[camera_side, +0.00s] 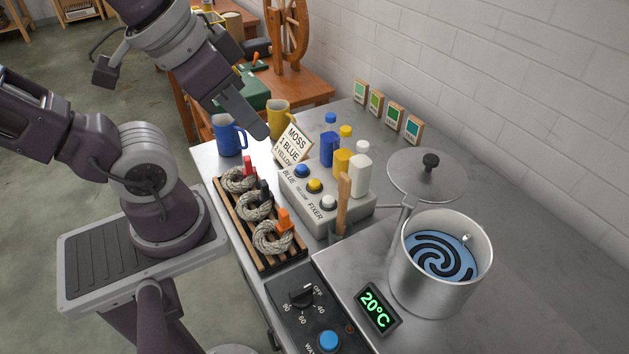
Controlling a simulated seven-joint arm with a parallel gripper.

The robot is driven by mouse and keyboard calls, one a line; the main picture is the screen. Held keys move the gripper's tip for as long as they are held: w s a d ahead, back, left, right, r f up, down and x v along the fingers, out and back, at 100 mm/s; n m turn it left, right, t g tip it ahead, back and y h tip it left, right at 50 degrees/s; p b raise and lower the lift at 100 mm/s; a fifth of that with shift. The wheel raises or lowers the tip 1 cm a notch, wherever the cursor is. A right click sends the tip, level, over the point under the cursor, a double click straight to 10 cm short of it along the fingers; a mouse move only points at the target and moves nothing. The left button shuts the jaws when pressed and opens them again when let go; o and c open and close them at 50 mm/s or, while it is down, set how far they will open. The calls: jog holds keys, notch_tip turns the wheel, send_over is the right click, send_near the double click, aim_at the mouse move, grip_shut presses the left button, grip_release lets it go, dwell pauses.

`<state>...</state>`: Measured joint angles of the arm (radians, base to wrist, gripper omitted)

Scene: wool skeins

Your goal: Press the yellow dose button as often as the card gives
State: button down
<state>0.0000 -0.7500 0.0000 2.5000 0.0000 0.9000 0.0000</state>
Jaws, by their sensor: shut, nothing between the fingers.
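The yellow dose button (315,186) sits on the grey dosing box (345,213), between a blue button (302,171) and a white button (328,202). Labels on the box read BLUE, YELLOW and FIXER. The card (294,143) stands tilted behind the box and reads MOSS, 1 BLUE; its YELLOW line is partly hidden and I cannot surely read its number. My gripper (260,132) is shut and empty. It appears above the counter near the blue mug and the card, up and left of the yellow button and apart from it.
A slatted rack (262,266) with several skeins lies left of the box. Dye bottles (360,176) and a wooden-handled tool (343,205) stand at the box. A blue mug (229,137) and a yellow mug (279,118) stand behind. A pot (425,291) of blue liquid is at right.

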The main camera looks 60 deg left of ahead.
jog(key=w+a+m+t+y, duration=0.2)
jog(key=w+a+m, duration=0.3)
jog(key=w+a, duration=0.45)
jog(key=w+a+m+t+y, duration=0.15)
jog(key=w+a+m, duration=0.35)
jog(key=w, duration=0.7)
jog(key=m+g+h, duration=0.4)
jog(key=m+h, duration=0.6)
jog(key=h, duration=0.1)
send_over(310, 181)
notch_tip(310, 181, down, 15)
jog(key=shift+f, duration=4.35)
